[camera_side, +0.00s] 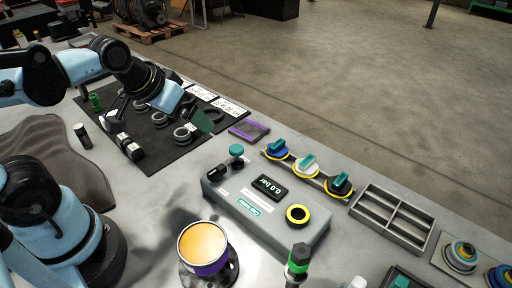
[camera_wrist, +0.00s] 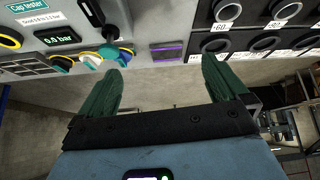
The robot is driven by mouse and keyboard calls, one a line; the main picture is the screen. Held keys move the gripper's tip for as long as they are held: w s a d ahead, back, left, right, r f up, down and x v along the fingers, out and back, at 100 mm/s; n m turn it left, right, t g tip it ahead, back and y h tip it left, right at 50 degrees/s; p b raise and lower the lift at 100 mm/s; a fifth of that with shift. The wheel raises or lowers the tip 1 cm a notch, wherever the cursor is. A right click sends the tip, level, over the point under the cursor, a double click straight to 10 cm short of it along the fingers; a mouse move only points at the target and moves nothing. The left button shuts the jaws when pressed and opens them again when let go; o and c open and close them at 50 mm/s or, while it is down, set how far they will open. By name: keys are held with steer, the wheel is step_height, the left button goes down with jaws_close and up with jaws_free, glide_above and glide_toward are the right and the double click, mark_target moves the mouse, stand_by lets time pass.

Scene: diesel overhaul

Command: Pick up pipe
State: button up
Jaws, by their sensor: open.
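My gripper (camera_side: 200,121) hangs over the bench beside the right edge of a black mat. Its two green fingers are spread apart and empty in the wrist view (camera_wrist: 160,85). I cannot clearly make out a pipe in either view. On the mat (camera_side: 172,152) lie several dark and grey rings, such as one grey ring (camera_side: 182,134), with white labels behind them. Part of the mat is hidden by my arm.
A grey cap tester (camera_side: 265,215) reading 0.0 bar stands mid-bench; it also shows in the wrist view (camera_wrist: 60,30). Around it are a purple-edged tray (camera_side: 249,130), coloured caps (camera_side: 307,163), a divided tray (camera_side: 392,218) and an orange-topped can (camera_side: 203,246).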

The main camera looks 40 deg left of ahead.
steer(key=shift+d+f+m, duration=0.35)
steer(key=shift+d+m, duration=0.15)
steer(key=shift+d, duration=0.2)
steer(key=shift+c, duration=0.6)
steer(key=shift+s+d+f+t, duration=0.1)
steer(key=shift+d+t, duration=0.1)
steer(key=shift+t, duration=0.1)
steer(key=shift+c, duration=1.1)
steer(key=c, duration=0.5)
steer(key=n+g, duration=0.7)
steer(key=n, duration=1.1)
glide_above(128, 143)
steer(key=f, duration=0.1)
steer(key=shift+m, duration=0.3)
steer(key=f, duration=0.6)
steer(key=shift+d, duration=0.3)
steer(key=shift+a+f, duration=0.15)
steer(key=shift+f, duration=1.2)
steer(key=shift+a+f, duration=0.1)
steer(key=shift+f, duration=1.2)
